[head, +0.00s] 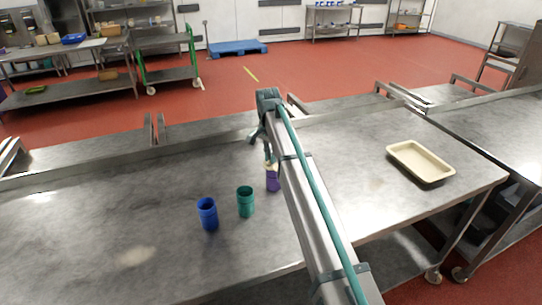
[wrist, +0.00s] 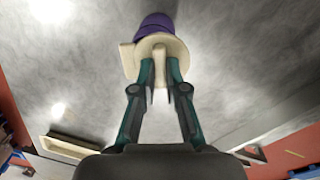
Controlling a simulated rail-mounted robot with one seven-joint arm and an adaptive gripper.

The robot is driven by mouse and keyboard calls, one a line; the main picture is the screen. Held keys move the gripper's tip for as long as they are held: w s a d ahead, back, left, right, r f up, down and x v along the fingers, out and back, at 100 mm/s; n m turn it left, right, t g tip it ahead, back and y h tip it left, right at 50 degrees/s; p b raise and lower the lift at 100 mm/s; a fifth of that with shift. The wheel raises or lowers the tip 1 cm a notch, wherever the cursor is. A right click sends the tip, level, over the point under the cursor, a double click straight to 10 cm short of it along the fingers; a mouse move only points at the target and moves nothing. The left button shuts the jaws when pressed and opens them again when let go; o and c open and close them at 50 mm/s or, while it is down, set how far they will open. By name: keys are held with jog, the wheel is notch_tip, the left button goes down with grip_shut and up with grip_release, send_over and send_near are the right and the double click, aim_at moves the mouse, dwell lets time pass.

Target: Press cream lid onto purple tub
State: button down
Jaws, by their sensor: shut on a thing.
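The purple tub (head: 272,182) stands on the steel table in the head view, partly hidden by my arm. The cream lid (head: 270,165) is at its top, small and partly covered by my gripper (head: 268,156). In the wrist view my gripper (wrist: 160,88) is shut on the raised part of the cream lid (wrist: 175,46), between its two fingertips. The purple tub (wrist: 154,24) shows directly beyond the lid. I cannot tell whether the lid is seated on the rim or just above it.
A teal tub (head: 245,202) and a blue tub (head: 207,214) stand left of the purple tub. A cream tray (head: 421,162) lies at the right of the table. The left of the table is bare, and a raised ledge runs along its back.

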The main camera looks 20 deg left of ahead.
jog(key=shift+s+d+f, duration=0.15)
jog(key=shift+d+f, duration=0.1)
jog(key=shift+d, duration=0.1)
jog(key=shift+d+p, duration=0.15)
jog(key=shift+p, duration=0.25)
jog(key=shift+r+p, duration=0.15)
jog(key=shift+p, duration=0.2)
dwell(0.6)
jog(key=shift+f, duration=0.25)
dwell(0.6)
jog(key=c, duration=0.7)
grip_release()
jog(key=shift+w+a+r+p, duration=0.1)
jog(key=shift+r+p, duration=0.8)
jog(key=shift+r, duration=0.85)
jog(key=shift+w+a+r+p, duration=0.1)
jog(key=shift+r+p, duration=0.8)
jog(key=shift+r, duration=0.85)
